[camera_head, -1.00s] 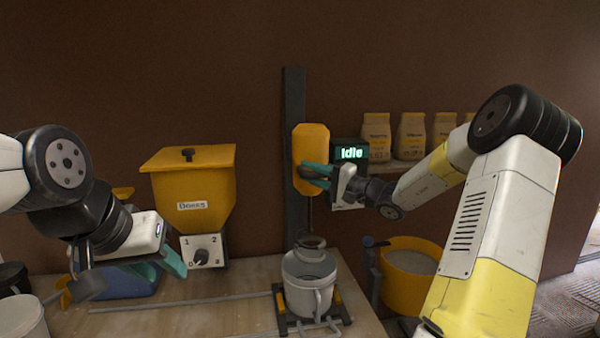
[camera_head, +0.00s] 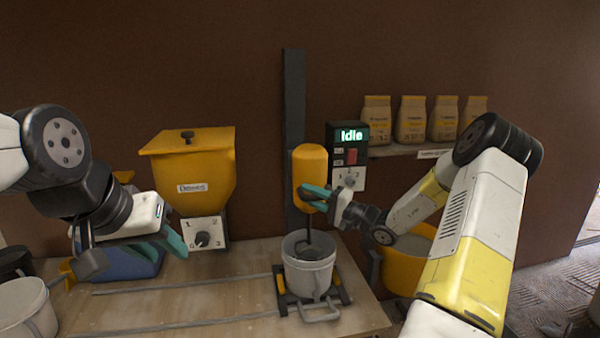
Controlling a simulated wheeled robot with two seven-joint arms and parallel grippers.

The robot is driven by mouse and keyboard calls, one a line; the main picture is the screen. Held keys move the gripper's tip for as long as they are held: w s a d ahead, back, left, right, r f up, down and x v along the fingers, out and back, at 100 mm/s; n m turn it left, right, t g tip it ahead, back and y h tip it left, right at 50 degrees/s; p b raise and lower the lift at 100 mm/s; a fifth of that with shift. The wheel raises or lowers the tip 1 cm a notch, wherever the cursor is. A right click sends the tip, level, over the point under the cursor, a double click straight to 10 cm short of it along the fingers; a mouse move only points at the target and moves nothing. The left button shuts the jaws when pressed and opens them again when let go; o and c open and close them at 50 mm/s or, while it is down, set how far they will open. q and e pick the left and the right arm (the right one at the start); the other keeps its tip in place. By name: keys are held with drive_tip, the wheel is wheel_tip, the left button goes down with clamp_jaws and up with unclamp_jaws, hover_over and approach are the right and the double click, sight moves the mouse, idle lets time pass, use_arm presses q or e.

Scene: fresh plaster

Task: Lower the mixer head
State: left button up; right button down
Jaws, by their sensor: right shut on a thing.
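The mixer head (camera_head: 310,166) is a yellow rounded housing on a dark upright column (camera_head: 294,100) against the brown wall. Its shaft and dark stirrer (camera_head: 308,244) reach down into the mouth of the grey bucket (camera_head: 310,275) below. My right gripper (camera_head: 312,197) is shut on the mixer head at its lower part, and its teal fingers hide some of it. My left gripper (camera_head: 162,246) is open and empty, left of the head and in front of the hopper's lower part.
A control box (camera_head: 348,150) reads "Idle". A yellow hopper (camera_head: 192,175) with a dial hangs left. The bucket stands in a dark cradle (camera_head: 335,290) on the wooden bench (camera_head: 205,312). Several bags stand on a shelf (camera_head: 410,151). A yellow tub (camera_head: 401,270) is at the right.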

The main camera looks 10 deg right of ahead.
wheel_tip(320, 180, down, 6)
drive_tip(key=shift+a, duration=0.1)
idle(0.4)
drive_tip(key=c, duration=1.3)
unclamp_jaws()
drive_tip(key=v, duration=0.8)
